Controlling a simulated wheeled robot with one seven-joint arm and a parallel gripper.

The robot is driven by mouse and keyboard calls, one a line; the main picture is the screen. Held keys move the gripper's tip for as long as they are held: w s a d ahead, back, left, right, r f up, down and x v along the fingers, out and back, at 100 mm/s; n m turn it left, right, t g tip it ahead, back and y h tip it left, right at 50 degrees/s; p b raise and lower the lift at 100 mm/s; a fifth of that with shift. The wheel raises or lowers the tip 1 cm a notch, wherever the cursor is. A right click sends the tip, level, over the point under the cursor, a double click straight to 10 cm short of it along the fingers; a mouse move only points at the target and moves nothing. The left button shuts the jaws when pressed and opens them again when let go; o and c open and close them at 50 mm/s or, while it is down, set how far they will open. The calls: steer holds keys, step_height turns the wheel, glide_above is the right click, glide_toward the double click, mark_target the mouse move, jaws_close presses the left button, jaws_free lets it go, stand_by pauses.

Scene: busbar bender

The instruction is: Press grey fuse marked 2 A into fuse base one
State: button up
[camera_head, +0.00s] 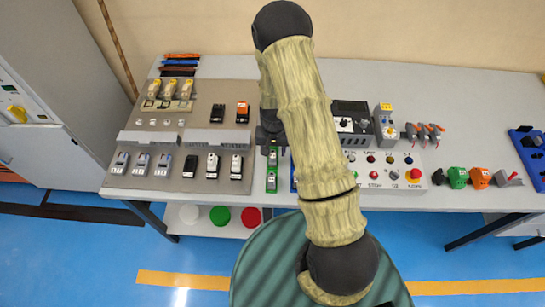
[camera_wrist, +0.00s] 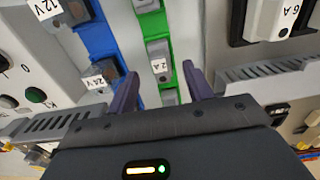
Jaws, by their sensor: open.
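A grey fuse marked 2 A (camera_wrist: 160,66) sits in a narrow green rack (camera_wrist: 175,78), with other grey pieces above and below it. The green rack (camera_head: 272,183) also shows in the head view, just in front of my gripper (camera_head: 269,137). In the wrist view my gripper (camera_wrist: 160,73) is open, its two dark fingers on either side of the rack. The 2 A fuse appears between the fingertips, not gripped; its depth is hard to tell. The grey mounting panel (camera_head: 150,186) stands left of the rack; I cannot tell which part on it is fuse base one.
A blue rack (camera_wrist: 97,40) with pieces marked 12 V and 24 V lies beside the green one. A part marked 6 A (camera_wrist: 268,20) is on the other side. A control box (camera_head: 385,168) with buttons stands to the right. Green and orange parts (camera_head: 457,177) lie farther right.

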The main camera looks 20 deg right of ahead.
mark_target(273, 154)
steer(key=shift+f+p, duration=0.4)
steer(key=shift+f, duration=1.25)
steer(key=c, duration=1.1)
steer(key=shift+r, duration=0.1)
step_height(273, 154, up, 10)
steer(key=shift+a+f+b, duration=0.1)
steer(key=shift+b, duration=1.1)
